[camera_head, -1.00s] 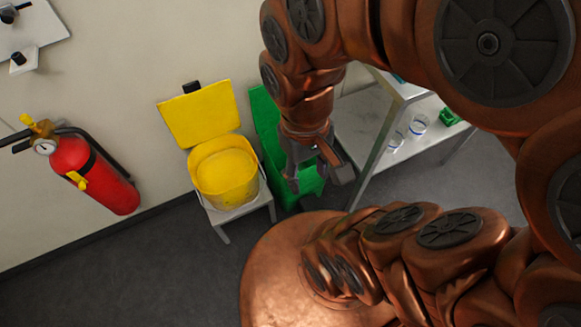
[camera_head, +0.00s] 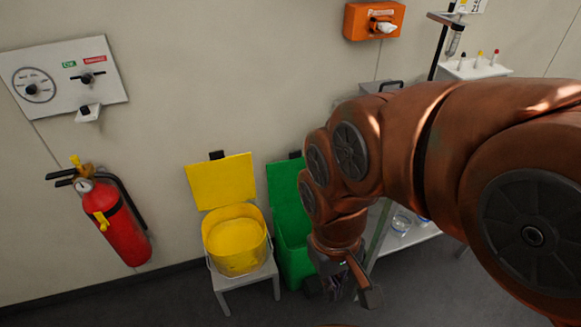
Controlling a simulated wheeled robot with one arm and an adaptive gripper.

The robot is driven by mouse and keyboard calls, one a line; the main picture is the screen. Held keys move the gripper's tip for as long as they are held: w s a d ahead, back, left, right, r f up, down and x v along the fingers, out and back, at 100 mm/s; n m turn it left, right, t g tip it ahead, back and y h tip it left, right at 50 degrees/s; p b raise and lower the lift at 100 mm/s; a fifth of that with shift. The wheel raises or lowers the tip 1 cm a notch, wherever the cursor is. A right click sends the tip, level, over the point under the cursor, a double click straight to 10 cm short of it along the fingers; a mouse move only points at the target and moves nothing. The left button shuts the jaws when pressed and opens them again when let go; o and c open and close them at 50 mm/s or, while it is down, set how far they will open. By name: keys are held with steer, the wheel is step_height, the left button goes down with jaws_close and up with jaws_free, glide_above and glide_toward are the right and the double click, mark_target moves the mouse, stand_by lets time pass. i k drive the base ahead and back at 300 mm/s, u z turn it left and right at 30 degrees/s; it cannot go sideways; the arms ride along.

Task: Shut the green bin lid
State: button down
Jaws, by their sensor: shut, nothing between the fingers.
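The green bin (camera_head: 295,262) stands against the wall, right of the yellow bin. Its green lid (camera_head: 287,194) is raised upright against the wall, so the bin is open. My arm covers the bin's right side. My gripper (camera_head: 350,298) points down in front of and to the right of the green bin, apart from the lid. Its fingers are dark and partly hidden, and nothing shows between them.
A yellow bin (camera_head: 237,258) with its yellow lid (camera_head: 221,181) up stands on a small grey stool (camera_head: 246,284). A red fire extinguisher (camera_head: 124,232) hangs on the left wall. A white table (camera_head: 402,240) with glassware is close on the right.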

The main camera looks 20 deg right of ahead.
mark_target(282, 176)
steer(key=u, duration=0.6)
steer(key=i, duration=1.1)
steer(key=z, duration=0.15)
